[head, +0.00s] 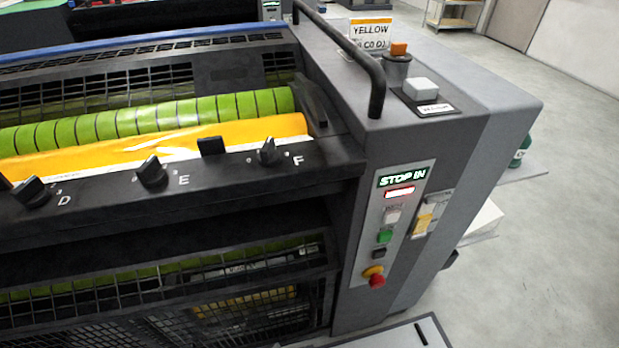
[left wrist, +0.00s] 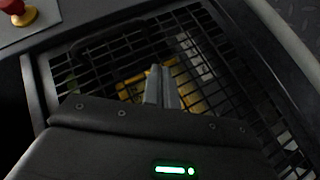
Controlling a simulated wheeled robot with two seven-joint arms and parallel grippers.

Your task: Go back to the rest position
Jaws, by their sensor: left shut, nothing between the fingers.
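My left gripper (left wrist: 160,72) shows in the left wrist view, with its two grey fingers together and nothing between them. It is in front of a black mesh guard (left wrist: 215,90) and appears apart from it, though the gap is hard to judge. The head view shows neither gripper. It shows the ink unit with yellow ink (head: 225,133) below a green striped roller (head: 150,118). Knobs marked D (head: 32,192), E (head: 151,172) and F (head: 268,152) stand on its front ledge.
A control panel (head: 395,225) with a lit STOP IN display, green button (head: 384,236) and red knob (head: 377,281) is on the grey housing. A black handrail (head: 345,45) runs along the top. Open grey floor (head: 560,250) lies to the right.

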